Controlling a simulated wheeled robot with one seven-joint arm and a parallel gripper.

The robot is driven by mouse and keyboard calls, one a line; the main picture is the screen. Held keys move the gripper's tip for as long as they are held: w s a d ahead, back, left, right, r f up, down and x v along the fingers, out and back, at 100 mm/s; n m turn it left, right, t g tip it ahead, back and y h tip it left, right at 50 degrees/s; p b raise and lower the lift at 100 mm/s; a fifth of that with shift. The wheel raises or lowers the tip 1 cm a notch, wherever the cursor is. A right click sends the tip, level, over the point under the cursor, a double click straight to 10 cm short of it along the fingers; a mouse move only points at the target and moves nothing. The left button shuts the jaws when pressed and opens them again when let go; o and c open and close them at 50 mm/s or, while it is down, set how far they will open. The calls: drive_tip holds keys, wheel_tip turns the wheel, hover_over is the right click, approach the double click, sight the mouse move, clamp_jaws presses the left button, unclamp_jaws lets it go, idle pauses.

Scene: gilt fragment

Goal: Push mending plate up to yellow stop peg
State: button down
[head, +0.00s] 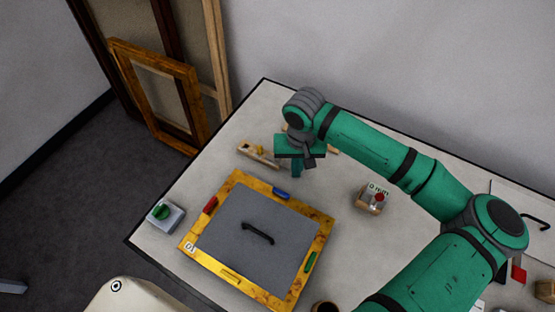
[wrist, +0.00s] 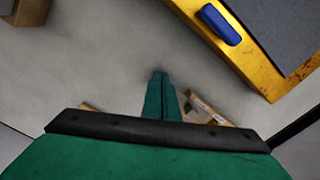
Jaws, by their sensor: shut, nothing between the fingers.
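My gripper (head: 297,172) is shut and empty, pointing down over the back part of the table, just right of a pale wooden rail piece (head: 262,156). A small yellow peg (head: 260,149) stands at that piece. I cannot make out the mending plate for certain; my gripper and arm hide part of this area. In the wrist view my shut fingertips (wrist: 158,76) are in the middle, and part of a wooden piece (wrist: 205,107) with a dark spot shows beyond the palm. I cannot tell whether the fingers touch anything.
A gilt frame (head: 318,250) with a grey panel and coloured clips lies in front of my gripper. A small wooden block with a red knob (head: 372,200) stands to the right. A grey box with a green knob (head: 165,215) is near the left edge. Bare tabletop (head: 225,150) lies behind the frame.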

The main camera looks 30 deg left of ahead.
drive_tip(key=shift+w+a, duration=0.15)
drive_tip(key=shift+a, duration=0.55)
drive_tip(key=shift+a, duration=0.4)
drive_tip(key=shift+a, duration=0.15)
drive_tip(key=shift+d, duration=0.4)
wheel_tip(320, 180, up, 9)
idle(0.9)
idle(0.5)
